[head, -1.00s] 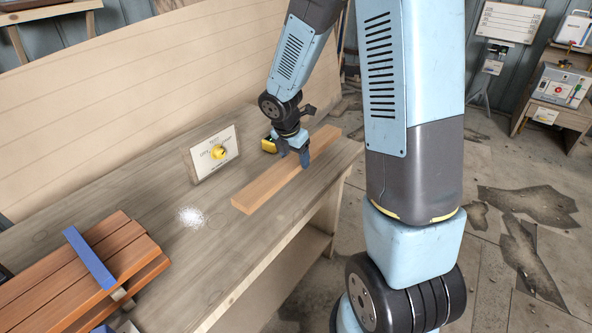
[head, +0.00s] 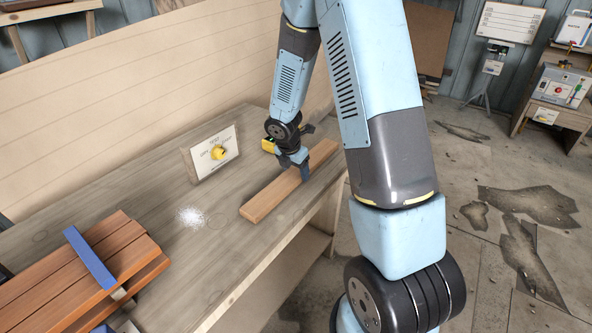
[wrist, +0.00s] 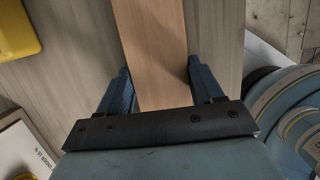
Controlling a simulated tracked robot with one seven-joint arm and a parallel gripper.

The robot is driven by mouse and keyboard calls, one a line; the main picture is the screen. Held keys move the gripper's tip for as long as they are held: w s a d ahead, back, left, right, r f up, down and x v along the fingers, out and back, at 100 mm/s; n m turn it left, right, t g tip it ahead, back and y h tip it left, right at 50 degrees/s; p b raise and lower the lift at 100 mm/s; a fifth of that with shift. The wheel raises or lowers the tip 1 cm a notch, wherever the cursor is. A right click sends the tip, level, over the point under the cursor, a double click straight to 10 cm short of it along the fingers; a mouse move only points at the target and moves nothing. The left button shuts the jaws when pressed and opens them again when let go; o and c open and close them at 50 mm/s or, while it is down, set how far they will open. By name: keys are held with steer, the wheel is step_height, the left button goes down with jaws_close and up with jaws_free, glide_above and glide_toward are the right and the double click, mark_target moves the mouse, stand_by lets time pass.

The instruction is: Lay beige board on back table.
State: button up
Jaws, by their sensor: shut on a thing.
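The beige board (head: 268,204), a long plain plank, lies flat along the grey-brown wooden table (head: 150,210), near its front edge. My gripper (head: 296,168) points down with its blue fingers on either side of the board, toward the far end. In the wrist view the board (wrist: 155,45) runs between both fingers (wrist: 162,85), which are shut on its long sides. I cannot tell whether the board rests on the table or is slightly above it.
A sign box with a yellow knob (head: 218,152) stands on the table, with white powder (head: 192,217) nearby. A yellow object (head: 268,145) sits behind my gripper. Reddish planks with a blue strip (head: 89,257) lie at the near left. A stand (head: 52,9) is at the upper left.

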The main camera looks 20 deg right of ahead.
steer(key=o, duration=1.5)
steer(key=v, duration=1.2)
step_height(320, 180, up, 9)
steer(key=m, duration=0.6)
glide_above(290, 176)
steer(key=s+d, duration=0.2)
steer(key=s, duration=0.3)
steer(key=s+r+m+t+y, duration=0.1)
steer(key=s+r+m+t, duration=0.1)
steer(key=s+r+m, duration=0.4)
steer(key=s+r+m+t+y, duration=0.1)
steer(key=s+r+m, duration=0.6)
steer(key=s+m, duration=0.6)
steer(key=shift+s+d+r+t, duration=0.25)
steer(key=shift+s+t, duration=0.15)
steer(key=shift+s, duration=0.9)
